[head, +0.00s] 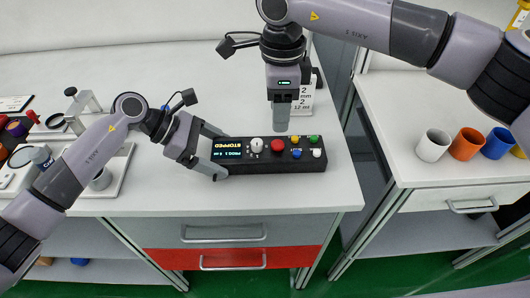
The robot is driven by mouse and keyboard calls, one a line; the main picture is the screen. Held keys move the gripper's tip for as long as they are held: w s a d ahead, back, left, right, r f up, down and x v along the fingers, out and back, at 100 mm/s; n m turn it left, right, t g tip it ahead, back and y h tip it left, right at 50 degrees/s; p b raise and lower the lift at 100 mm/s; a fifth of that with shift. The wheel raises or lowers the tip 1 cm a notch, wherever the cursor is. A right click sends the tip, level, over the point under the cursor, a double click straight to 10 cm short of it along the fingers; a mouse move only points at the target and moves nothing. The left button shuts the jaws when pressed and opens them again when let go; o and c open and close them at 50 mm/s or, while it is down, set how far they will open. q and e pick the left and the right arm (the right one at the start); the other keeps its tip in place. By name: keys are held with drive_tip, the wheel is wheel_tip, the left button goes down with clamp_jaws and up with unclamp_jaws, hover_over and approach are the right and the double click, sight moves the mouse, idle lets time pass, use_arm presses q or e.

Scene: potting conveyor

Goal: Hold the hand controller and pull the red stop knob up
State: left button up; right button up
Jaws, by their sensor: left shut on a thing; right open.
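The black hand controller (270,168) lies on the white bench near its front right corner. Its screen (228,148) reads STOPPED. A white knob (257,145) and the red stop knob (278,146) sit on its top, with small coloured buttons to the right. My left gripper (216,153) is shut on the controller's left end. My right gripper (281,125) points down just above and behind the red knob. It is open, though its two fingers overlap in this view. I cannot tell whether it touches the controller.
A labelled white box (301,97) stands behind my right gripper. White, orange and blue cups (466,144) stand on the right bench, across a gap. A tray (118,172) and small items lie at the left. The bench's front edge is close to the controller.

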sight(278, 143)
drive_tip(key=shift+f, duration=3.85)
drive_tip(key=c, duration=0.8)
drive_tip(key=shift+c, duration=0.2)
drive_tip(key=shift+r, duration=0.5)
drive_tip(key=o, duration=0.9)
drive_tip(key=shift+f, duration=0.1)
